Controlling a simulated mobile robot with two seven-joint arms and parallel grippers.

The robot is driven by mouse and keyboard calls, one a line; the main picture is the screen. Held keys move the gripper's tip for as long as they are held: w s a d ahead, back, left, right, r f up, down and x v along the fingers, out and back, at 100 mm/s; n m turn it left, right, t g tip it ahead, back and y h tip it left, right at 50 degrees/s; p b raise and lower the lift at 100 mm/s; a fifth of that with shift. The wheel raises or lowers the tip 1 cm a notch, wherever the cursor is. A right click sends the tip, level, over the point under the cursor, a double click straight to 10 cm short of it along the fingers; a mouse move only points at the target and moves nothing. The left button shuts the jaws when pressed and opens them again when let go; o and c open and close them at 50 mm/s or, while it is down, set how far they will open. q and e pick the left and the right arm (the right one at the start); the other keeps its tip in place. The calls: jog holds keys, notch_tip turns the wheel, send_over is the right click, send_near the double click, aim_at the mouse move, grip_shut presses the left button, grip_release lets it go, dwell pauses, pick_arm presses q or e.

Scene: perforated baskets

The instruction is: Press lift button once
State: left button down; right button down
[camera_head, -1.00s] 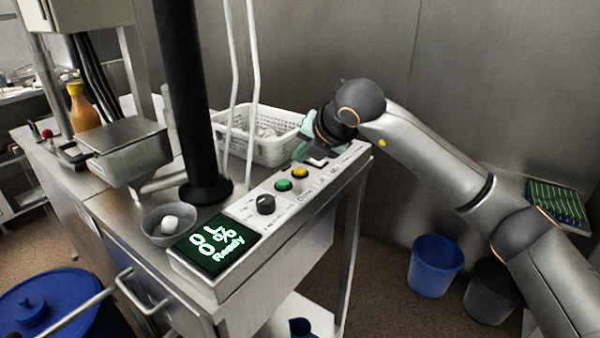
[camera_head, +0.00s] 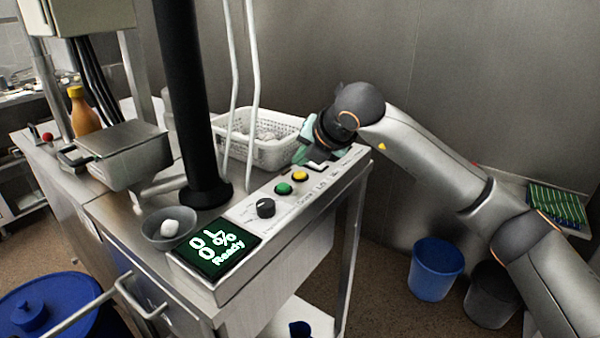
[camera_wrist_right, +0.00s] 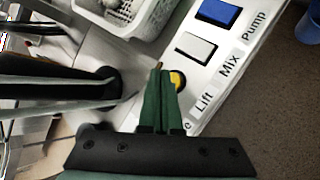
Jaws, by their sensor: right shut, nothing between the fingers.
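The control panel (camera_head: 262,222) has a row of buttons along a sloped top. The yellow round button (camera_head: 299,174) lines up with the label "Lift" in the right wrist view, where the button (camera_wrist_right: 178,80) is partly hidden by my fingers. My right gripper (camera_head: 301,155) is shut and empty, its green fingers above the panel's far part. In the right wrist view the closed fingertips (camera_wrist_right: 160,70) overlap the left side of the yellow button; I cannot tell whether they touch it. My left gripper is not in view.
A green button (camera_head: 283,188) and black knob (camera_head: 265,207) sit nearer. A white button (camera_wrist_right: 195,48) and blue button (camera_wrist_right: 218,12) sit beyond yellow. A black column (camera_head: 183,100) and white basket (camera_head: 268,151) stand beside the panel.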

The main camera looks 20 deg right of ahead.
dwell(0.8)
jog(key=shift+f, duration=0.15)
jog(key=shift+f+b, duration=0.15)
jog(key=shift+b, duration=0.25)
jog(key=shift+f, duration=0.1)
jog(key=shift+f+b, duration=0.55)
jog(key=shift+b, duration=0.15)
jog(key=shift+r, duration=0.1)
dwell(0.5)
jog(key=shift+r+p, duration=0.5)
jog(key=shift+r, duration=0.3)
